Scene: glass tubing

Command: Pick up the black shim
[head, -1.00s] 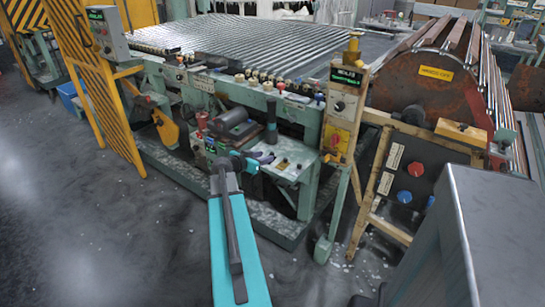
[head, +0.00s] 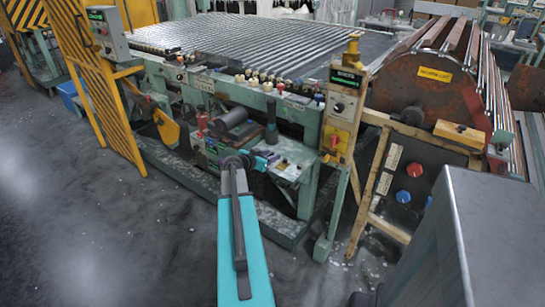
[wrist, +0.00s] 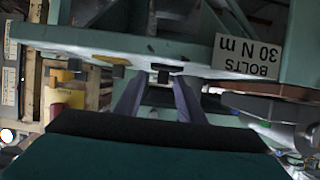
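My gripper (wrist: 157,100) shows in the wrist view as two grey-blue fingers, spread apart with nothing between them. Just beyond the fingertips, at the edge of a pale shelf, is a small dark piece (wrist: 163,70) that may be the black shim; it looks apart from the fingers. Another small dark piece sits to its left, so I cannot tell for sure which is the shim. In the head view my gripper (head: 268,160) is over the small green work shelf (head: 290,172) at the machine's front. The shim cannot be made out there.
A black upright handle (head: 271,122) and a dark roller (head: 232,122) stand close to the gripper. A post with a yellow switch box (head: 336,140) is to the right. A "BOLTS 30 N m" sign (wrist: 247,57) appears upside down in the wrist view. Open floor lies at left.

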